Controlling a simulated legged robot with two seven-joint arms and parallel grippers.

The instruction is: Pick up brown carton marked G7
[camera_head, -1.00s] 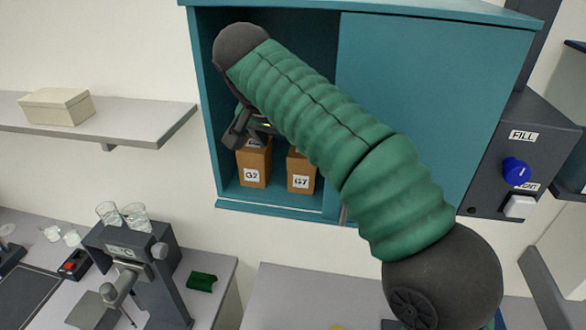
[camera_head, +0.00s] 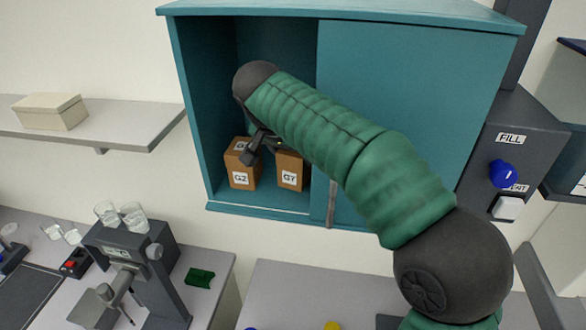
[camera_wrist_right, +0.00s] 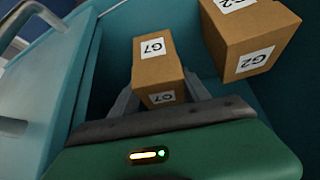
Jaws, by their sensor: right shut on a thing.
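The brown carton marked G7 (camera_head: 290,172) stands on the floor of the teal wall cabinet (camera_head: 262,207), right of the carton marked G2 (camera_head: 243,172). My right gripper (camera_head: 262,145) reaches into the open left side of the cabinet. In the right wrist view the G7 carton (camera_wrist_right: 158,66) sits between the two fingers (camera_wrist_right: 160,98), and the gripper is shut on it. The G2 carton (camera_wrist_right: 250,38) is beside it there, apart from the fingers. My forearm hides part of the cabinet interior in the head view. My left gripper is not in view.
The cabinet's sliding door (camera_head: 420,90) covers its right half. A dark panel with a blue knob (camera_head: 502,173) is to the right. A shelf with a cream box (camera_head: 50,112) is at left. Below are a bench with a grey device (camera_head: 130,250) and a green block (camera_head: 199,278).

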